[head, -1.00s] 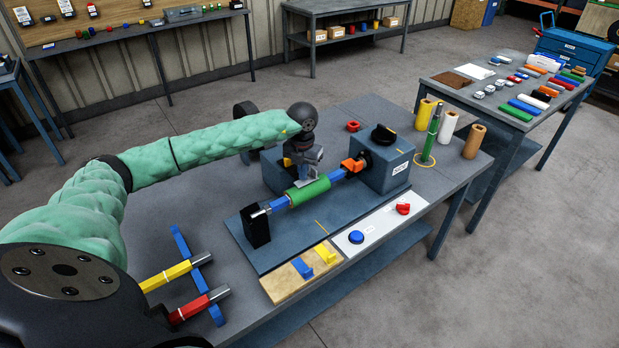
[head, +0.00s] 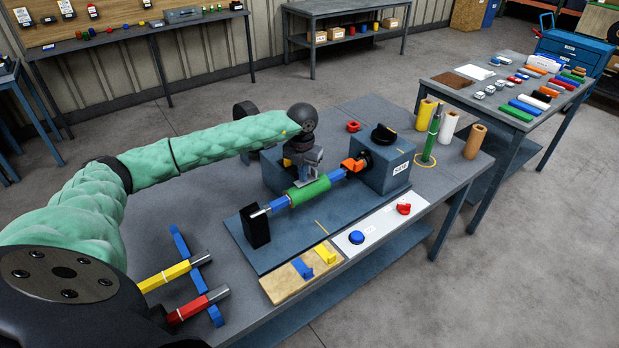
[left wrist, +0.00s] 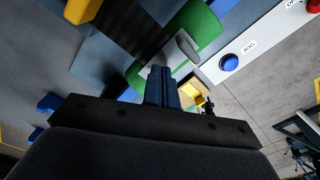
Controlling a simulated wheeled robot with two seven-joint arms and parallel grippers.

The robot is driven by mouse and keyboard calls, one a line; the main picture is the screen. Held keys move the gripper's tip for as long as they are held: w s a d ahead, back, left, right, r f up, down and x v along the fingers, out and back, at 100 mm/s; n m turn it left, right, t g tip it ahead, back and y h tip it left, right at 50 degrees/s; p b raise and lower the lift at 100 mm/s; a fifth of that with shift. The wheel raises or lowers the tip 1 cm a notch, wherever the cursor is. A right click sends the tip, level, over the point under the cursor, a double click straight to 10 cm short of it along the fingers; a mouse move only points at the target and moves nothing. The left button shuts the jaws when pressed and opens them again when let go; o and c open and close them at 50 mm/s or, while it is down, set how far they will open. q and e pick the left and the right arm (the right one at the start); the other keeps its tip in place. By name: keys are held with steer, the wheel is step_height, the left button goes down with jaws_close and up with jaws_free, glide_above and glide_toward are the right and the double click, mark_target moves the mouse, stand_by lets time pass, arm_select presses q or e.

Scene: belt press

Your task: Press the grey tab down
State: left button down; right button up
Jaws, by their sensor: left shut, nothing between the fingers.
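A green roll (head: 308,189) sits on a blue shaft (head: 341,173) on the belt press. The grey tab (left wrist: 187,45) shows in the left wrist view as a pale piece standing out from the green roll (left wrist: 205,28). In the head view my left gripper (head: 303,181) points down onto the roll and hides most of the tab. My left gripper (left wrist: 163,72) is shut and empty, its fingertips close beside the tab; I cannot tell whether they touch. My right gripper is not in view.
A grey housing (head: 388,165) holds the shaft's far end; a black post (head: 255,226) stands at its near end. In front are a blue button (head: 356,237), a red knob (head: 404,208) and a wooden board (head: 275,284). Yellow (head: 165,276) and red (head: 187,310) handled tools lie left.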

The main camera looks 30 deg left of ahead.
arm_select(q)
steer(key=shift+f+b, duration=0.45)
steer(key=shift+f, duration=0.1)
stand_by(1.2)
steer(key=shift+r, duration=0.1)
steer(key=shift+r+p, duration=0.6)
steer(key=shift+r, duration=2.4)
